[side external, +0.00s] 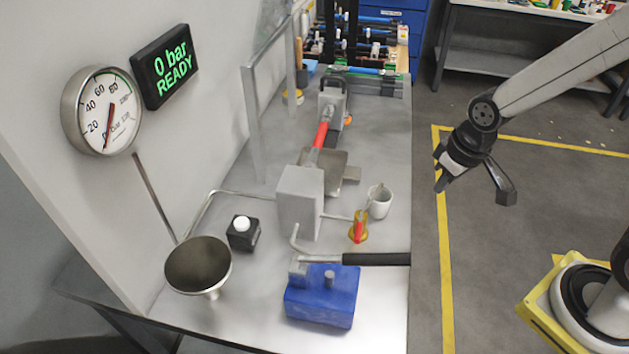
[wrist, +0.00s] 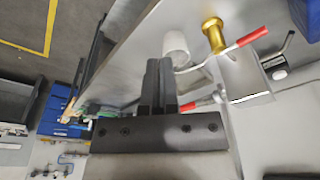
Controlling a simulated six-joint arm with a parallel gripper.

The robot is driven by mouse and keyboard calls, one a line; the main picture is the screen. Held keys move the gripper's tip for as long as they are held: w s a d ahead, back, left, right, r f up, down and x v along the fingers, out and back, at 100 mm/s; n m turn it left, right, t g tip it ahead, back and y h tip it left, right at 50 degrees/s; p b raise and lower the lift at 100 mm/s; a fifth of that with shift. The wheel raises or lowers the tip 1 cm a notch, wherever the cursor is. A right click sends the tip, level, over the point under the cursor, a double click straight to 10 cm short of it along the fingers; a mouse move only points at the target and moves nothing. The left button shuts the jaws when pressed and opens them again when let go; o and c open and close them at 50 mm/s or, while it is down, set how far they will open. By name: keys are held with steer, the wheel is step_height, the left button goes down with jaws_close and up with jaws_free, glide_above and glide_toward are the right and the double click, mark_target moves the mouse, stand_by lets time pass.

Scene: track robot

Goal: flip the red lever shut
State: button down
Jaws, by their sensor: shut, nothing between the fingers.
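The red lever (side external: 358,230) sits on a small brass valve (side external: 361,217) near the bench's right edge, beside a grey block. In the wrist view the red lever (wrist: 253,37) reaches to the upper right of the brass valve (wrist: 214,37). I cannot tell whether the lever lies along or across the pipe. My gripper (side external: 440,184) hangs beyond the bench's right edge, above the floor and well apart from the lever. In the wrist view my gripper (wrist: 158,65) has its black fingers together, empty, with the lever to their right.
A white mug (side external: 380,201) stands close behind the valve. A grey block (side external: 300,203) is to its left. A blue pump (side external: 322,296) with a black handle (side external: 376,259) is in front. A gauge (side external: 102,110) and a screen reading "0 bar READY" (side external: 164,66) hang on the wall.

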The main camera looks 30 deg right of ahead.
steer(key=w+a+r+n+g, duration=0.2)
steer(key=w+a+r+n, duration=0.15)
steer(key=w+a, duration=0.45)
steer(key=n+g+h, duration=0.2)
steer(key=n, duration=0.3)
glide_toward(359, 227)
steer(key=w+a+r, duration=0.3)
steer(key=a+r, duration=0.1)
steer(key=r, duration=0.1)
steer(key=shift+s+f, duration=0.15)
steer(key=shift+f, duration=0.15)
steer(key=s+d+x, duration=0.1)
steer(key=x, duration=1.1)
steer(key=shift+s+d, duration=0.3)
steer(key=shift+s, duration=0.15)
